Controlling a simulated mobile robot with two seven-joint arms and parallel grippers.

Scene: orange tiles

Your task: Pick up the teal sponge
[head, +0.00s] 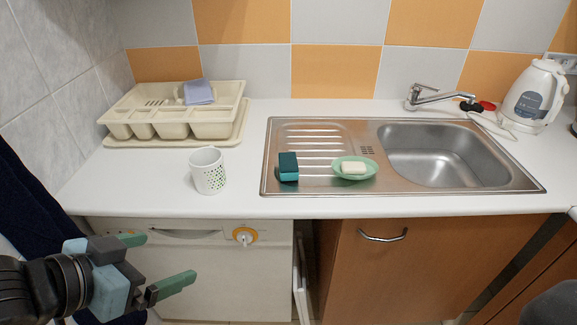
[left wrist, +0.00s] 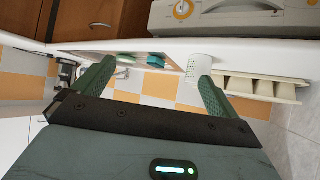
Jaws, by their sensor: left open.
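The teal sponge (head: 288,167) stands on the left end of the metal sink's drainboard, left of a green soap dish. It also shows small in the left wrist view (left wrist: 156,60), between the finger directions and far off. My left gripper (head: 160,262) is open and empty in the head view, low at the left, in front of the white appliance and below the counter's front edge. It is well apart from the sponge. Its two green fingers also show spread in the left wrist view (left wrist: 152,82).
A dotted white mug (head: 208,171) stands left of the sponge near the counter edge. The green soap dish (head: 369,172) holds a pale soap bar (head: 353,168). A cream dish rack (head: 236,99), tap (head: 420,97) and kettle (head: 536,95) stand behind.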

